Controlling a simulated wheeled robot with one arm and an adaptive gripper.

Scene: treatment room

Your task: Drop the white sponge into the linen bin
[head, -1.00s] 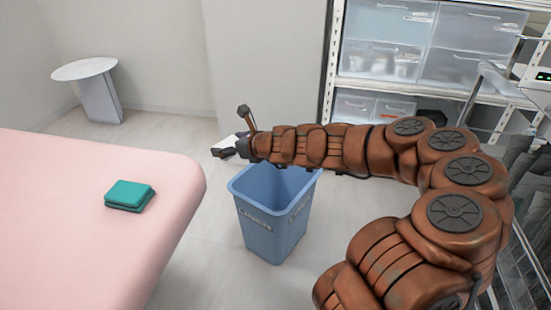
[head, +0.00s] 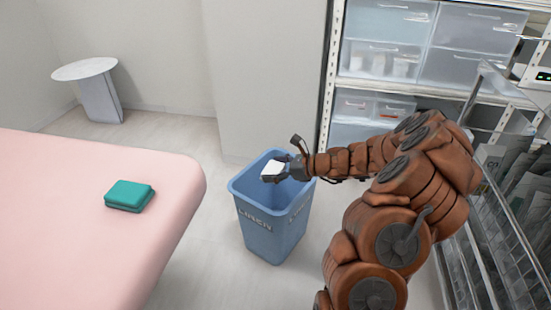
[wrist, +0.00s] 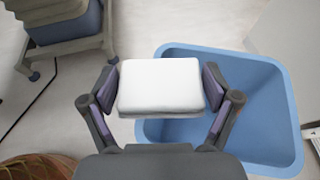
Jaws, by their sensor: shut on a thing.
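The white sponge (head: 274,170) is held in my gripper (head: 275,173) above the linen bin. In the wrist view the sponge (wrist: 160,85) sits between the two finger pads of my gripper (wrist: 161,88), which is shut on it. The linen bin (head: 270,222) is a blue, open-topped bin with lettering on its sides, standing on the floor. In the wrist view the bin (wrist: 280,115) lies below and to the right, its opening partly hidden by the sponge and my gripper. In the head view, the sponge overlaps the bin's opening.
A pink-covered bed (head: 70,240) with a folded teal cloth (head: 129,195) is at the left. A round side table (head: 88,85) stands at the back left. A shelf with clear drawers (head: 390,60) is behind, and a wire rack (head: 500,210) is at the right.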

